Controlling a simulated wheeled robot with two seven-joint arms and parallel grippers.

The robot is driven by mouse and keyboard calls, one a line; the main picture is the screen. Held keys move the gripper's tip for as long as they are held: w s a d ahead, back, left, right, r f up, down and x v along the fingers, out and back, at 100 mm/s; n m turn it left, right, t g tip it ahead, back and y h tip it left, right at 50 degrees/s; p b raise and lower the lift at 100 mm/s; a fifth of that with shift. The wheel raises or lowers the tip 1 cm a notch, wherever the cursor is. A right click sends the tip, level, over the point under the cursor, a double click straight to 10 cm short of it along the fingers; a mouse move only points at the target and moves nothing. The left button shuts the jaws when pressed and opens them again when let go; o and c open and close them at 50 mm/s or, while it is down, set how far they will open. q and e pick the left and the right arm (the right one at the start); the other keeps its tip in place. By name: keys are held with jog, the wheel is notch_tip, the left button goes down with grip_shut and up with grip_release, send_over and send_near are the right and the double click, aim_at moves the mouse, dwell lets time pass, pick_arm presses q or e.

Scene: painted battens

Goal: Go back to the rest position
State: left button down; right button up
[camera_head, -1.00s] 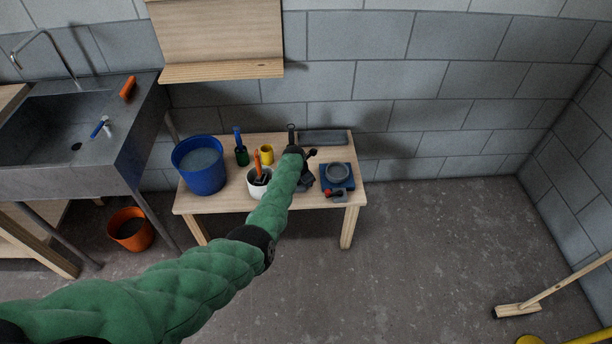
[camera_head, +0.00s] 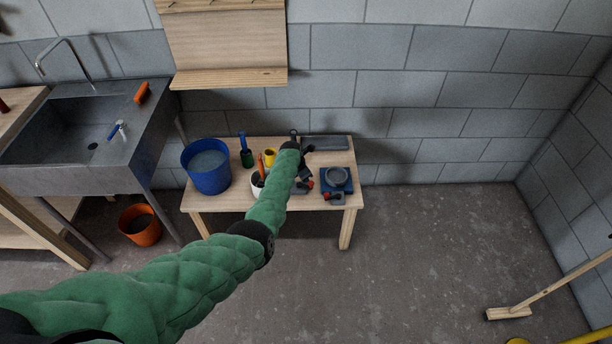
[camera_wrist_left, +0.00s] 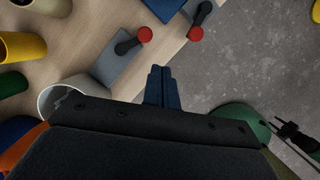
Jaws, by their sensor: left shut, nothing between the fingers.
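My left arm, in a green padded sleeve, reaches from the lower left to the low wooden table (camera_head: 218,203) in the head view. My left gripper (camera_head: 302,170) is over the table, small and partly hidden by its own wrist. In the left wrist view the left gripper (camera_wrist_left: 162,75) has its two dark blue fingers together, with nothing between them. It points past the table's edge, beside a grey block with a red-knobbed black lever (camera_wrist_left: 120,62). My right gripper is not in view.
A sink (camera_head: 70,130) stands left. An orange bucket (camera_head: 140,226) and a broom (camera_head: 508,313) are on the floor.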

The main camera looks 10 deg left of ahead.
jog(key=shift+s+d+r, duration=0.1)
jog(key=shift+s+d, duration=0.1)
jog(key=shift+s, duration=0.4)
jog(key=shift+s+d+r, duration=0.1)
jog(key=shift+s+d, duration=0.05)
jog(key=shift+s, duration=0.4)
